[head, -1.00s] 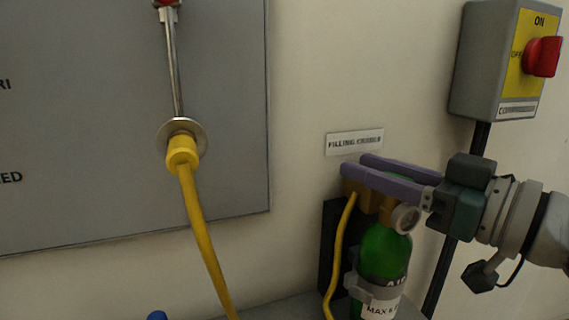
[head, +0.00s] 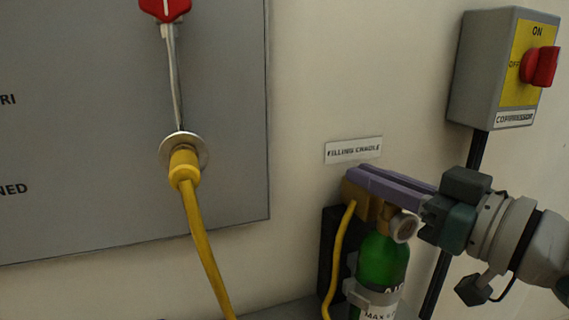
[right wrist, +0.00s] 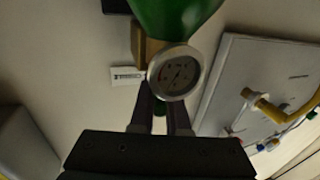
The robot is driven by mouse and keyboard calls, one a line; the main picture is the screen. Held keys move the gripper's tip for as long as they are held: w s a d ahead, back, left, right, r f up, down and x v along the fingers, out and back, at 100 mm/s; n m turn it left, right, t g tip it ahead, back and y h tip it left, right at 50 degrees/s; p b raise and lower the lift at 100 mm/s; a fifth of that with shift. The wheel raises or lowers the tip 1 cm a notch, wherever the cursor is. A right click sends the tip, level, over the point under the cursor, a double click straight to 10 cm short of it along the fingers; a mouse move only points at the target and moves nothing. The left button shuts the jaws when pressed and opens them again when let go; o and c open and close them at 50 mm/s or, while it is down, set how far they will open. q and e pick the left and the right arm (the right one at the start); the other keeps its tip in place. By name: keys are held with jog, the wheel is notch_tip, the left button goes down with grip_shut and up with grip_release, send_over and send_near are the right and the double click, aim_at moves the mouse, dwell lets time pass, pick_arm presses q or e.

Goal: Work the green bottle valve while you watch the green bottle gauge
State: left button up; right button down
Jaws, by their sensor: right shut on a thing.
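The green bottle (head: 383,262) stands upright in the filling cradle with a brass block (head: 362,203) on top. The round green bottle gauge (head: 404,229) faces away from the head view; its pale dial (right wrist: 177,74) shows in the right wrist view with a dark needle, the reading too small to tell. My right gripper (head: 358,178) reaches in from the right over the bottle top, its purple fingers on either side of the green bottle valve. My left gripper is out of view.
A yellow hose (head: 339,262) runs down from the brass block. A thicker yellow hose (head: 203,245) hangs from the grey panel (head: 90,110) at left. A compressor box (head: 482,70) with a red switch (head: 540,66) is on the wall above my right arm.

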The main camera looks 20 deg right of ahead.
jog(key=h, duration=0.1)
jog(key=m+h+p, duration=0.2)
jog(key=shift+d+r+t, duration=0.25)
jog(key=shift+r+t, duration=0.05)
jog(key=shift+w+d+f+m+h+p, duration=0.1)
jog(key=shift+d+f+m+h+p, duration=0.1)
jog(key=shift+m+h+p, duration=0.65)
jog(key=shift+h+b, duration=0.25)
jog(key=shift+b, duration=0.2)
jog(key=c, duration=0.9)
grip_release()
jog(key=s, duration=1)
